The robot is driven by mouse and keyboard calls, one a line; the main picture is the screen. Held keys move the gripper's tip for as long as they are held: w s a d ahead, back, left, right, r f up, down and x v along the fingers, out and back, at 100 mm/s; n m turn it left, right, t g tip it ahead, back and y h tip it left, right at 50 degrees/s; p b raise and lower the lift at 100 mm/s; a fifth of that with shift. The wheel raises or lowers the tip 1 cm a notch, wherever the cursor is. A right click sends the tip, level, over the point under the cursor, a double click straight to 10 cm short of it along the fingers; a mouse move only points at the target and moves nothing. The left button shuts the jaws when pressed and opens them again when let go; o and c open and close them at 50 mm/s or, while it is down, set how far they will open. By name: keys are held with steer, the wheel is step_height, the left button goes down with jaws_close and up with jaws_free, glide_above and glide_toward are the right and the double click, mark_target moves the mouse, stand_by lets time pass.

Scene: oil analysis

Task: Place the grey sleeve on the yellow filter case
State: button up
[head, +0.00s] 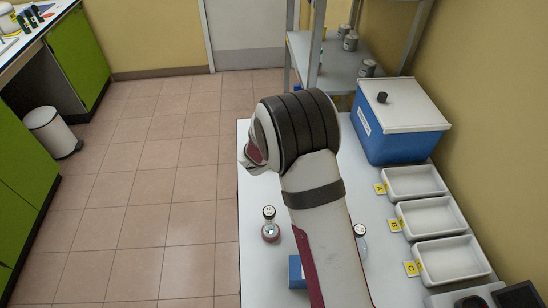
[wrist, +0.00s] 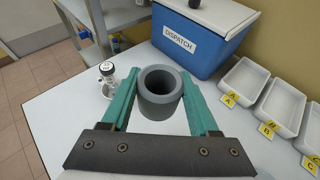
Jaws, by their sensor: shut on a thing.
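The grey sleeve (wrist: 158,110) is a short, thick-walled open tube in the middle of the wrist view. My gripper (wrist: 160,82) has its two teal fingers on either side of it and is shut on it. The sleeve's open end faces the camera, and it appears above the white table. I cannot tell its height. In the head view my arm covers the gripper and the sleeve. I do not see a yellow filter case in either view; my arm hides part of the table.
A blue dispatch box (head: 403,138) with a white lid stands at the table's back right. White trays (head: 425,217) with yellow letter tags line the right side. A small flask (head: 270,231) stands left of my arm, and a blue object (head: 296,271) lies nearer.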

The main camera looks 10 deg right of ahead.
steer(key=w+a+f, duration=0.1)
steer(key=a+f, duration=0.1)
steer(key=a, duration=0.1)
steer(key=w+a+f, duration=0.2)
steer(key=a, duration=0.1)
steer(key=w+a+f, duration=0.2)
steer(key=a, duration=0.2)
steer(key=shift+f, duration=0.15)
steer(key=f, duration=0.4)
steer(key=shift+w+a, duration=0.2)
steer(key=shift+a, duration=0.2)
steer(key=shift+f, duration=0.3)
steer(key=o, duration=1.3)
steer(key=shift+f, duration=0.1)
